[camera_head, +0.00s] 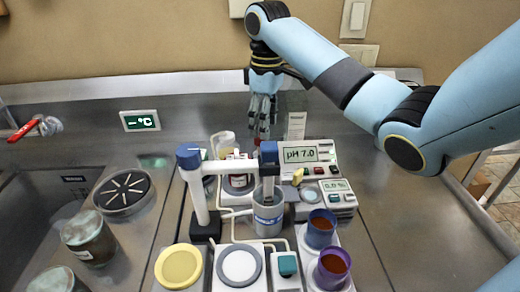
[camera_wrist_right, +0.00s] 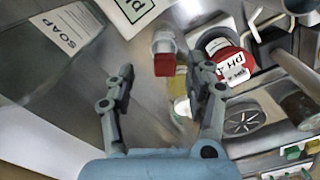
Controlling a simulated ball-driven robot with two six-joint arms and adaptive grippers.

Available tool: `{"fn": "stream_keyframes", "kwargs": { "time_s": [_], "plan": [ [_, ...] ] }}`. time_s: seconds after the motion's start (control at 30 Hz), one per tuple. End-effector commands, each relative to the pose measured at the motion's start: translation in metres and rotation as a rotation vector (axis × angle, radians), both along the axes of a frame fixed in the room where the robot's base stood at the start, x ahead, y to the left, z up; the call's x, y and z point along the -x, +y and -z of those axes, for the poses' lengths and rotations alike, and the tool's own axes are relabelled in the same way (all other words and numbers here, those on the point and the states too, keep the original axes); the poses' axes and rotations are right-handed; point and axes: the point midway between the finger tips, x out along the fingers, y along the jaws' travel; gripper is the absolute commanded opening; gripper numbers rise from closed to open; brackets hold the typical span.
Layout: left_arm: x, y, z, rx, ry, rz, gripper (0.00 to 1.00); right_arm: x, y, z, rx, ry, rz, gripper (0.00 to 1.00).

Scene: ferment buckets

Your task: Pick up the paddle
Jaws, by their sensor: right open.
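I cannot make out a thing that is clearly a paddle in either view. My right gripper (camera_head: 262,128) points down at the back of the counter, behind the stirrer stand. In the wrist view my right gripper (camera_wrist_right: 162,78) has its two fingers spread apart with nothing gripped. A small grey-white piece with a red block end (camera_wrist_right: 164,64) shows between and beyond the fingers. A yellowish bottle (camera_wrist_right: 181,84) is partly hidden by the right-hand finger. My left gripper is not in view.
A white stirrer stand with blue ends (camera_head: 225,167) and a grey beaker (camera_head: 268,215) stand mid-counter. A soap label (camera_wrist_right: 68,30) lies upper left. The counter's right side is clear.

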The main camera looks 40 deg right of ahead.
Motion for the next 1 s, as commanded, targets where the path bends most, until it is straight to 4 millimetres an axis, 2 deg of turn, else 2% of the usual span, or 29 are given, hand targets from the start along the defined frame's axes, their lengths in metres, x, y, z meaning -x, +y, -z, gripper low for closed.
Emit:
{"fn": "stream_keyframes", "kwargs": {
  "time_s": [0.03,0.13,0.23,0.33,0.43,0.57,0.77,1.0],
  "plan": [
    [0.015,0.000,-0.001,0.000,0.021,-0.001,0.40,-0.001,0.001,0.004,-0.002,0.001,0.000,0.54],
    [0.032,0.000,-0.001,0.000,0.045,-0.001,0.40,-0.002,0.001,0.011,-0.002,-0.002,-0.001,0.54],
    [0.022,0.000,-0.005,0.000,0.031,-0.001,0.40,-0.001,0.004,0.022,-0.002,0.001,0.000,0.54],
    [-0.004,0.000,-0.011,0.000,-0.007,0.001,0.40,0.000,0.008,0.038,-0.002,0.003,0.001,0.54],
    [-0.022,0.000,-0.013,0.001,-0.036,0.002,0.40,0.000,0.008,0.053,-0.001,0.000,0.001,0.54],
    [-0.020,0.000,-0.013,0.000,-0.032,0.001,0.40,-0.001,0.008,0.062,0.000,-0.002,0.000,0.54],
    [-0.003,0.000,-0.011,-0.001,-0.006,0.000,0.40,-0.001,0.008,0.062,0.001,-0.003,0.000,0.54],
    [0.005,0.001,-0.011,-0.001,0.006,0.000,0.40,-0.001,0.007,0.062,0.001,-0.003,0.000,0.22]
  ]
}}
